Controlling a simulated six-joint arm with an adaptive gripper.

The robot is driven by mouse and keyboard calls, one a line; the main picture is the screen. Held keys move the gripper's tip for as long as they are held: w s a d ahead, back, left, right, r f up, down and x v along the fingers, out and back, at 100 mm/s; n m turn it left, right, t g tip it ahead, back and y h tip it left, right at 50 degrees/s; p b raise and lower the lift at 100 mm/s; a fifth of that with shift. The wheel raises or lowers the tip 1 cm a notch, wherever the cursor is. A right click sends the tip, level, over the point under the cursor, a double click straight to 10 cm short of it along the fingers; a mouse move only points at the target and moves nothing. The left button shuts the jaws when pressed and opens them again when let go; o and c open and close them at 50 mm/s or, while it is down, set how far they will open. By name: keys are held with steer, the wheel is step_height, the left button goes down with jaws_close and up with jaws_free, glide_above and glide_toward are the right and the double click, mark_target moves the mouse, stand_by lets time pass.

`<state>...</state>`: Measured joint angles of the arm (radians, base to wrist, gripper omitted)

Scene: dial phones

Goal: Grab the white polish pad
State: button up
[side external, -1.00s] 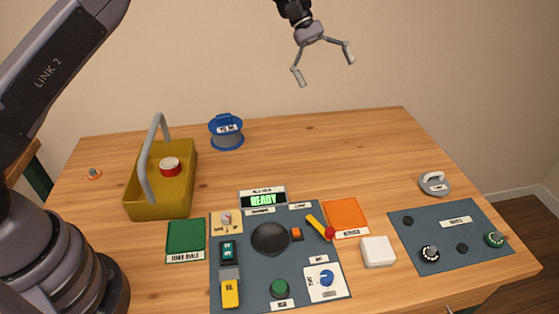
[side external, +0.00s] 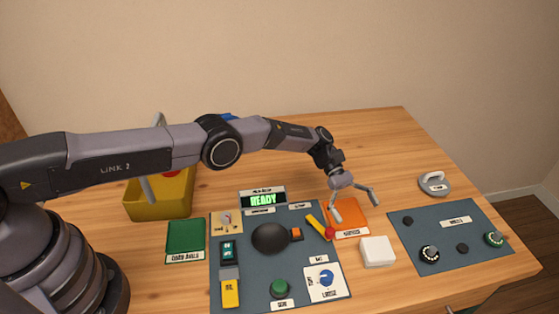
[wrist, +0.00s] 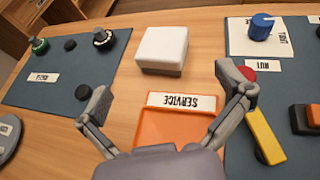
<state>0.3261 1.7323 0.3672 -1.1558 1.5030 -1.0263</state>
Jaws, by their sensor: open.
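The white polish pad (side external: 377,251) is a small white block with a grey lower layer. It lies on the wood between the orange service square and the right-hand grey mat. In the wrist view the white pad (wrist: 162,50) sits at the top middle, ahead of the fingers. My gripper (side external: 354,207) is open and empty above the orange square, behind and to the left of the pad in the side view. In the wrist view my open gripper (wrist: 172,90) has its two fingers spread wide, and the pad lies beyond them.
The orange service square (side external: 346,222) lies below my gripper. A yellow lever with a red knob (side external: 329,233) stands left of the pad. The right mat (side external: 436,229) carries several knobs. A grey weight with a handle (side external: 434,184) stands behind it. A yellow basket (side external: 140,210) is at left.

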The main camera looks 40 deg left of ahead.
mark_target(378, 249)
steer(key=x, duration=0.8)
steer(key=shift+s+d+f, duration=0.1)
steer(key=shift+s+d, duration=0.15)
steer(key=shift+s, duration=0.1)
steer(key=c, duration=1.3)
